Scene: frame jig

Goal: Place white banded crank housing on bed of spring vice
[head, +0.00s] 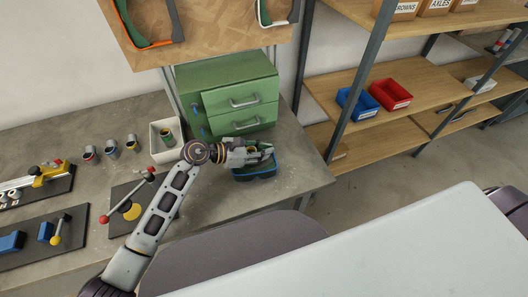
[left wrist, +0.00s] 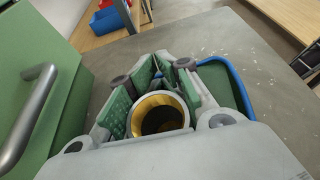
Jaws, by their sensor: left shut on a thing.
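My left gripper (head: 262,153) is over the blue bin (head: 268,176) near the right end of the bench. In the left wrist view its green-padded fingers (left wrist: 160,98) are shut on a round housing (left wrist: 161,112) with a pale rim and a brassy hollow inside. Its outer side and any band are mostly hidden by the fingers. A fixture with two blue blocks (head: 11,241) and a yellow-knobbed lever, on a dark plate at the left, looks like the spring vice. The bare gap between its blocks shows nothing in it. My right gripper is out of view.
A green drawer cabinet (head: 228,92) stands close behind the gripper. A white bin (head: 156,153) holds a cup-like part. Several similar parts (head: 111,148) stand in a row. A red-knobbed fixture (head: 131,210) and a yellow clamp fixture (head: 45,174) occupy the bench further left.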

